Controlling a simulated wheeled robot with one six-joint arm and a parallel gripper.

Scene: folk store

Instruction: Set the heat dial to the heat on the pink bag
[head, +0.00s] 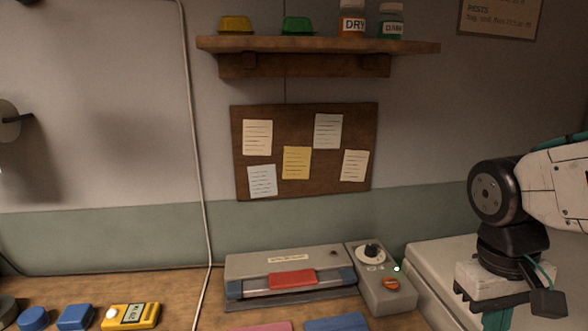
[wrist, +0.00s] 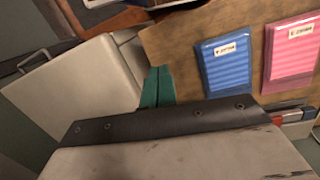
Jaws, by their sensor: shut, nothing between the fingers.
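The sealer (head: 290,268) with a red bar stands at the back of the bench in the head view. On its control box (head: 395,302) is a black knob on a white dial (head: 371,251), with an orange knob (head: 391,284) below it; their settings are too small to read. The pink bag (wrist: 292,50) lies flat beside the blue bag (wrist: 226,65) in the wrist view. Their white labels are too small to read surely. My gripper's teal fingers (wrist: 157,87) are together and empty. In the head view my gripper (head: 497,320) is at lower right, apart from the box.
A pale case (head: 430,262) stands right of the control box. A yellow meter (head: 130,316) and blue items (head: 76,316) sit at the left. A white cord (head: 198,150) hangs down the wall. A shelf (head: 318,46) and a notice board (head: 305,190) are above.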

